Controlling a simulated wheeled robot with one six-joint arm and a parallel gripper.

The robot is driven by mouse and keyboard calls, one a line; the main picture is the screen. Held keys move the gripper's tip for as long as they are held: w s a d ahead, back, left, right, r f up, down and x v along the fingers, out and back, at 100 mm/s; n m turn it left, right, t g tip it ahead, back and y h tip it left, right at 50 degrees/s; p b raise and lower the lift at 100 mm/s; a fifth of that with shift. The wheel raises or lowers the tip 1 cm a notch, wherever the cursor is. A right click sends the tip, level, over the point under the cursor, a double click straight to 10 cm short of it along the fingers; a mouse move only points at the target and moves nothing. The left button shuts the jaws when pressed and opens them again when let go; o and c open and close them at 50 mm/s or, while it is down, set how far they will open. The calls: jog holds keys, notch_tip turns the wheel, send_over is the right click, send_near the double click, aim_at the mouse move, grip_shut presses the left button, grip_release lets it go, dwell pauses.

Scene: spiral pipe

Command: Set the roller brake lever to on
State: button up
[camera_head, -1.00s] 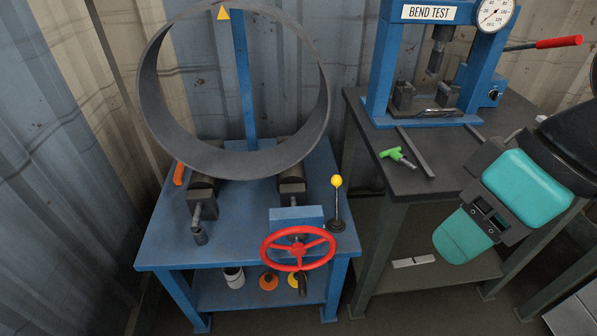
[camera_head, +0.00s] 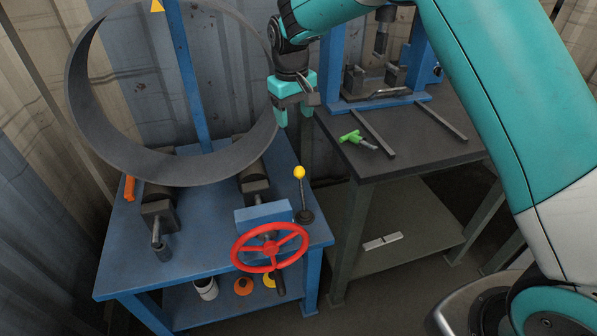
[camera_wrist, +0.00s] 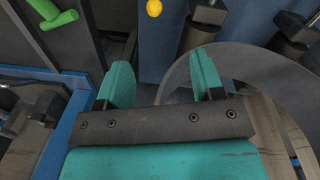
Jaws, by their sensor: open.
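The roller brake lever (camera_head: 302,192) is a thin dark rod with a yellow ball knob. It stands nearly upright from a round black base at the right side of the blue roller table (camera_head: 115,270). Its yellow knob also shows at the top of the wrist view (camera_wrist: 154,8). My gripper (camera_head: 294,118) is open and empty, with teal fingers pointing down, above and behind the lever and apart from it. In the wrist view both fingers (camera_wrist: 160,80) are spread with nothing between them. No on or off marking is readable.
A large grey pipe ring (camera_head: 95,150) rests on the rollers, left of my gripper. A red handwheel (camera_head: 270,232) sits in front of the lever. A dark bench (camera_head: 400,160) with a green-handled tool (camera_head: 352,137) and blue press stands at right.

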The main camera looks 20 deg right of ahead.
aim_at(299, 168)
jog(key=w+f, duration=0.1)
jog(key=f, duration=0.5)
jog(key=w+d+f+p, duration=0.1)
jog(key=f, duration=0.6)
jog(key=d+f, duration=0.1)
jog(key=f, duration=0.6)
jog(key=shift+w+f, duration=0.1)
jog(key=shift+w, duration=0.3)
